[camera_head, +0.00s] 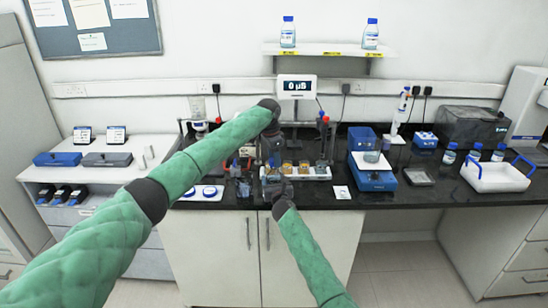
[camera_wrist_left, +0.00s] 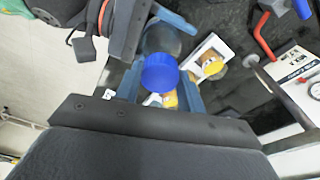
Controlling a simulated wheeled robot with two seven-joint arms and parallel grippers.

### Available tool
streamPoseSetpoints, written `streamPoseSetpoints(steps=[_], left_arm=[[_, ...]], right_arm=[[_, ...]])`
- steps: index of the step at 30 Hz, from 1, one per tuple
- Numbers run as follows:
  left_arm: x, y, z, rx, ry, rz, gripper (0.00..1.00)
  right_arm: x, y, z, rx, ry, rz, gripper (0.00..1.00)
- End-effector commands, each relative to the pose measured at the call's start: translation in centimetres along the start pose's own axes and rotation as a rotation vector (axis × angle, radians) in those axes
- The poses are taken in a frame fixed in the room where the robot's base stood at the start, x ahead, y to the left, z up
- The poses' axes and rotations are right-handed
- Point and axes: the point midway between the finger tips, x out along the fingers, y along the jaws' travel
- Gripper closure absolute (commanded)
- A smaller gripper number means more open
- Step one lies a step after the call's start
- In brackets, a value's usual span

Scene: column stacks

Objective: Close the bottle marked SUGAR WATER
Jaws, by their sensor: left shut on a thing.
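In the left wrist view a round blue cap (camera_wrist_left: 160,73) sits between the fingers of my left gripper (camera_wrist_left: 160,90), which is shut on it. Below the cap a clear bottle (camera_wrist_left: 166,40) shows in part; no label on it can be read. My right gripper (camera_wrist_left: 140,28) is beside this bottle, with blue fingers close to its body; whether they press on it I cannot tell. In the head view my left gripper (camera_head: 271,150) is above my right gripper (camera_head: 278,188) at the bench's front middle, and the arms hide most of the bottle.
The black bench (camera_head: 410,200) holds a blue device with a beaker (camera_head: 372,170), a white tray (camera_head: 495,177) and several blue-capped bottles (camera_head: 450,154) at right. A rack with yellow-topped items (camera_head: 305,171) is close by. Two blue-capped bottles (camera_head: 288,32) stand on the shelf.

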Motion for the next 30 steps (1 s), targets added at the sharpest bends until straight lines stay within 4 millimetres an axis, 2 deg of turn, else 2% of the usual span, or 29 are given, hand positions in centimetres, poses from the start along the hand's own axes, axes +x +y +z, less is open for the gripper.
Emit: streamPoseSetpoints(steps=[8,30], left_arm=[[1.3,0.0,0.1,0.0,0.0,0.0,0.82],[1.6,0.0,0.2,0.0,0.0,0.0,0.82]], right_arm=[[0.0,0.0,0.0,0.0,0.0,0.0,0.79],[0.0,0.0,0.0,0.0,0.0,0.0,0.79]])
